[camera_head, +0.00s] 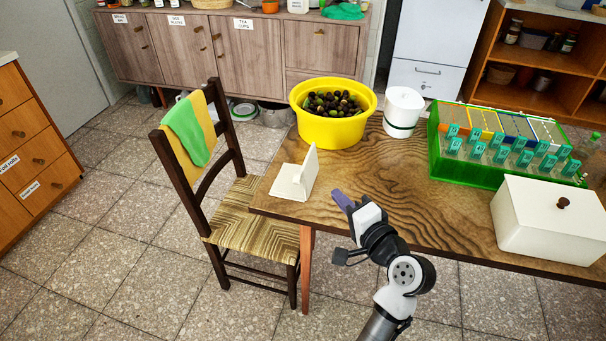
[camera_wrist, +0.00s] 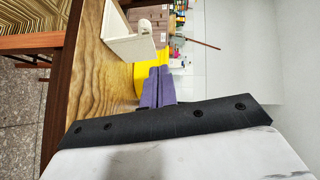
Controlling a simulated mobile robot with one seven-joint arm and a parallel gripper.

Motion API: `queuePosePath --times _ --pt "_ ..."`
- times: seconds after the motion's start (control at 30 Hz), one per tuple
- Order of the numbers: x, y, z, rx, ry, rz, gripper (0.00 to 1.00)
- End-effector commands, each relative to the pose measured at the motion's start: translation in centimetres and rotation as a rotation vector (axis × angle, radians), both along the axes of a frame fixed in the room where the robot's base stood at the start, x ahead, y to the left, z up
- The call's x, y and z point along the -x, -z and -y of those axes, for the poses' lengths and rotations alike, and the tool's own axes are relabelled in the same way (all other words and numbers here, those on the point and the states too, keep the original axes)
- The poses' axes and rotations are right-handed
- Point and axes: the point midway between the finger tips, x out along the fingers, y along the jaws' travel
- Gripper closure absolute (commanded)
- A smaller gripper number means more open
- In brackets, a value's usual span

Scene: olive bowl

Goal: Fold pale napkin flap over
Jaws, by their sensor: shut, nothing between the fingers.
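The pale napkin (camera_head: 291,187) is at the left end of the wooden table, close to its edge. One part lies flat on the table and its flap (camera_head: 309,170) stands up steeply at the right side of that part. In the wrist view the napkin (camera_wrist: 126,48) shows beyond the fingertips as an L shape. My gripper (camera_head: 341,198), with purple fingers, is to the right of the flap, apart from it and near the table's front edge. The fingers (camera_wrist: 159,75) are together in the wrist view, with nothing between them.
A yellow bowl (camera_head: 333,128) of dark olives stands behind the napkin, beside a white lidded canister (camera_head: 402,110). A green-edged tray (camera_head: 450,167) and a white lidded box (camera_head: 540,225) are at the right. A chair (camera_head: 240,200) stands at the table's left. The table middle (camera_head: 400,180) is bare.

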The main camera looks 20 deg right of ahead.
Motion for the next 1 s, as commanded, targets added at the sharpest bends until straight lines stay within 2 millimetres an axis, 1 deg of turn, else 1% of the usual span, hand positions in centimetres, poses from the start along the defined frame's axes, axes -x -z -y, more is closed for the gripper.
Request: queuePosePath --times 0.03,0.1,0.2,0.27,0.37,0.47,0.7,0.77,0.9,1.0 --pt "1.5 0.9 1.0 -0.035 0.013 -0.019 1.00" --pt "2.8 1.5 1.7 -0.066 0.017 -0.035 1.00" --pt "3.3 1.8 1.9 -0.087 0.016 -0.042 1.00" --pt "3.0 1.8 1.9 -0.090 0.015 -0.043 1.00" --pt "1.6 1.9 1.6 -0.089 0.012 -0.045 1.00" --pt "-0.2 2.0 1.2 -0.088 0.012 -0.044 1.00" --pt "-5.4 2.5 0.2 -0.088 0.012 -0.043 1.00" --pt "-6.5 2.7 0.0 -0.086 0.013 -0.044 1.00" --pt "-7.6 3.1 -1.9 -0.085 0.014 -0.044 1.00" --pt "-8.2 3.3 -2.6 -0.085 0.014 -0.043 1.00"
